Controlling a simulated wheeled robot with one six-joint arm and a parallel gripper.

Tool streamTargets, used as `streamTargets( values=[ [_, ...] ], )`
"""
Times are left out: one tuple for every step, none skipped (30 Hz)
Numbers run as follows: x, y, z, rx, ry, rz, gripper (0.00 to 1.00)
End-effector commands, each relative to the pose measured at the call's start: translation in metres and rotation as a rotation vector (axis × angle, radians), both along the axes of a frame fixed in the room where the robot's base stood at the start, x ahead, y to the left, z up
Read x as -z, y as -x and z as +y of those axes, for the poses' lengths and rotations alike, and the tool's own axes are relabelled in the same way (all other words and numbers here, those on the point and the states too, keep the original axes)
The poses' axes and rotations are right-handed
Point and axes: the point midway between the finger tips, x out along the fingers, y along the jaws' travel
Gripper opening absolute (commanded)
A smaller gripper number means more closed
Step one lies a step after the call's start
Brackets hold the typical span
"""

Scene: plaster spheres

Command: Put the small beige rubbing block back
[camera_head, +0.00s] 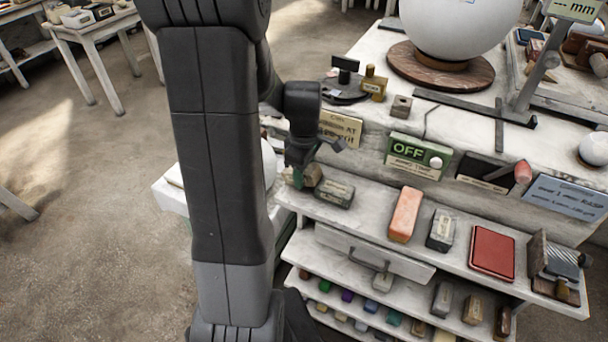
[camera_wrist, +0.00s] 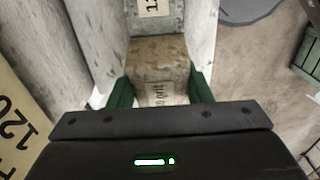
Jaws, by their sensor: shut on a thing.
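In the head view, my gripper (camera_head: 303,179) is at the left end of the upper shelf (camera_head: 375,222), and the beige block (camera_head: 314,175) shows partly beside the fingers. A grey-green block (camera_head: 335,193) lies on the shelf just right of it. I cannot tell whether the beige block touches the shelf.
An orange block (camera_head: 405,214), a grey-white block (camera_head: 441,230) and a red pad (camera_head: 491,252) lie further right on the shelf. A drawer (camera_head: 370,255) and lower shelves with several small blocks are below. The sign-bearing workbench edge (camera_head: 460,160) rises behind.

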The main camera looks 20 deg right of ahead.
Motion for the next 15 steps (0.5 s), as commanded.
streamTargets(
  values=[
    [0.0114,0.0042,0.0019,0.003,-0.009,0.013,0.0],
    [0.0142,0.0044,0.002,0.003,-0.009,0.013,0.0],
    [0.0171,0.0045,0.002,0.003,-0.01,0.013,0.0],
    [0.0186,0.0045,0.002,0.003,-0.009,0.013,0.0],
    [0.0195,0.0044,0.0021,0.003,-0.009,0.013,0.0],
    [0.02,0.0046,0.0021,0.003,-0.009,0.013,0.0],
    [0.02,0.0046,0.0021,0.003,-0.009,0.013,0.0],
    [0.02,0.0046,0.0021,0.003,-0.009,0.013,0.0],
    [0.0201,0.0046,0.0021,0.003,-0.009,0.013,0.0],
    [0.0201,0.0046,0.0022,0.003,-0.009,0.013,0.0],
    [0.0204,0.0048,0.0023,0.003,-0.009,0.014,0.51],
    [0.0201,0.0046,0.0022,0.003,-0.01,0.013,0.59],
    [0.0198,0.0044,0.0021,0.002,-0.009,0.013,0.65],
    [0.0194,0.0042,0.002,0.002,-0.008,0.012,0.67],
    [0.019,0.004,0.0019,0.002,-0.007,0.011,0.67]
  ],
)
